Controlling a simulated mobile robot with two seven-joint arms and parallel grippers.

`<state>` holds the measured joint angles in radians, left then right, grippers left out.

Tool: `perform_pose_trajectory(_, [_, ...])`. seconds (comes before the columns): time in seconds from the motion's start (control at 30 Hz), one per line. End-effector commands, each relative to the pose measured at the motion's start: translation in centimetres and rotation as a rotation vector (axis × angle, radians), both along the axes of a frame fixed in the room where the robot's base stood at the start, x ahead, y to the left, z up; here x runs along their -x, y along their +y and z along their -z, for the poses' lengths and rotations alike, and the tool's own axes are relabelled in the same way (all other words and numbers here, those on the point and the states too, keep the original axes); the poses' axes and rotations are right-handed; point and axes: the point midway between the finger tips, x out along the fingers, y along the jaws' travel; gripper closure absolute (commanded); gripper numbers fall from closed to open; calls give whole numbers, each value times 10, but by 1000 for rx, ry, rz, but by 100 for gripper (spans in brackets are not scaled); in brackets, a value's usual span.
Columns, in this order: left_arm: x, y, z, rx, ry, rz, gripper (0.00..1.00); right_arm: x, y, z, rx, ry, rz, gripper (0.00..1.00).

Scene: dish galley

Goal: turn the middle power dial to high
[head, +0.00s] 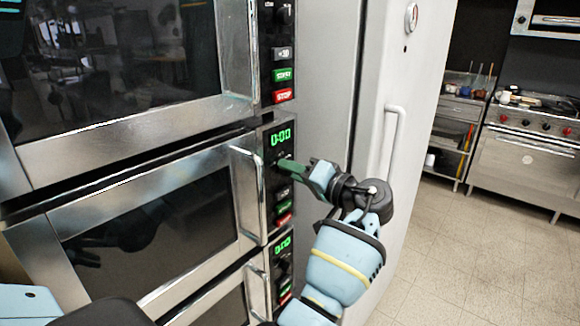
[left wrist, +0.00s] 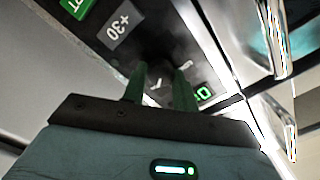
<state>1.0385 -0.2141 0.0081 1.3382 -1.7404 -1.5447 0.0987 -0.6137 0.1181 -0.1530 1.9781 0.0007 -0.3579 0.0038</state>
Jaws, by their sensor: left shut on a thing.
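Three stacked microwave ovens each have a control strip on the right. The middle oven (head: 150,215) shows a green 0:00 display (head: 281,136). My left gripper (head: 287,165) reaches in from the right, its green fingers against the middle strip just below that display. It is shut on the middle power dial, which the fingers mostly hide in the head view. In the left wrist view the two fingers (left wrist: 160,85) stand on either side of the dark dial (left wrist: 158,70). I cannot read the dial's setting. My right gripper is not in view.
The middle oven's door handle (head: 252,192) stands out just left of the strip. The upper oven (head: 120,80) and lower oven (head: 225,305) are close above and below. A white cabinet with a handle (head: 393,140) is to the right. Tiled floor (head: 460,250) is clear.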

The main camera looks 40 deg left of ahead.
Motion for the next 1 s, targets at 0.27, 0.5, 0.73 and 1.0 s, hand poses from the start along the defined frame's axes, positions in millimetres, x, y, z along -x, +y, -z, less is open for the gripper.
perform_pose_trajectory(0.27, [0, 1, -1, -8, 103, -2, 94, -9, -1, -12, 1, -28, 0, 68])
perform_pose_trajectory(0.5, [0, 1, 1, -11, 130, -3, 94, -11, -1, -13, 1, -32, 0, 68])
perform_pose_trajectory(0.73, [0, 1, 1, -11, 132, -3, 94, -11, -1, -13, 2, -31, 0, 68])
perform_pose_trajectory(1.0, [0, 0, 1, -10, 130, -1, 51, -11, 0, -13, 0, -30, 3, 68])
